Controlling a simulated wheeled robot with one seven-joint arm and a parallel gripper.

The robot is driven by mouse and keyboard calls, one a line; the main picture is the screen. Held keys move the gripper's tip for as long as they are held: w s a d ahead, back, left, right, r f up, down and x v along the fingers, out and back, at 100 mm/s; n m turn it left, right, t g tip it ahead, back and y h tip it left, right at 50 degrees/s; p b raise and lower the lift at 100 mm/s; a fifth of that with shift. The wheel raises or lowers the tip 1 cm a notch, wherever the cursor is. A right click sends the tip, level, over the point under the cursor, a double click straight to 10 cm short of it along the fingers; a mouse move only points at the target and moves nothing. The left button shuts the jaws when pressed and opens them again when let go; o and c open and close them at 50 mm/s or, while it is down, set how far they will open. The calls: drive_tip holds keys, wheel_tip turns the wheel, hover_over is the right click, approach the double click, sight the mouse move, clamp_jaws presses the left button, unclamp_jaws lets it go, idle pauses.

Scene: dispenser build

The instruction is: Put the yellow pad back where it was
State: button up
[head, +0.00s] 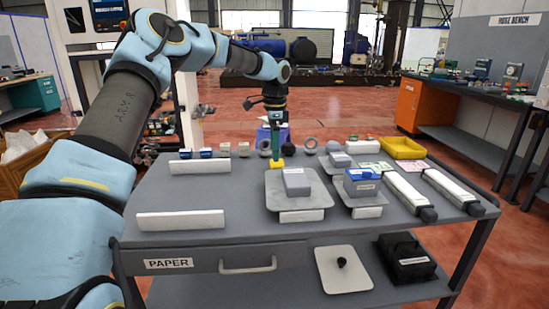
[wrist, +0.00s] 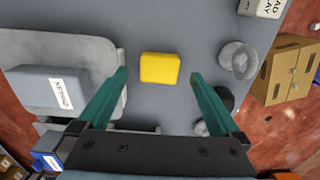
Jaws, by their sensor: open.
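The yellow pad (head: 277,163) lies on the grey cart top (head: 240,200), just behind the grey plate (head: 310,207). In the wrist view the yellow pad (wrist: 160,67) lies flat between the lines of the two green fingers, with grey surface showing on both sides of it. My gripper (wrist: 160,76) is open and empty, its fingers apart on either side of the pad. In the head view my gripper (head: 277,150) points down over the pad; whether the fingertips reach the table is hard to tell.
A grey labelled box (head: 297,182) sits on the plate; a blue-topped box (head: 362,182) stands to its right. Several rings and small blocks line the back edge, including a grey ring (wrist: 238,58). A yellow tray (head: 403,148) is at the back right. The cart's left middle is clear.

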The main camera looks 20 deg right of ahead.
wheel_tip(320, 180, up, 8)
drive_tip(key=shift+r+b, duration=0.25)
drive_tip(key=shift+b, duration=0.15)
idle(0.3)
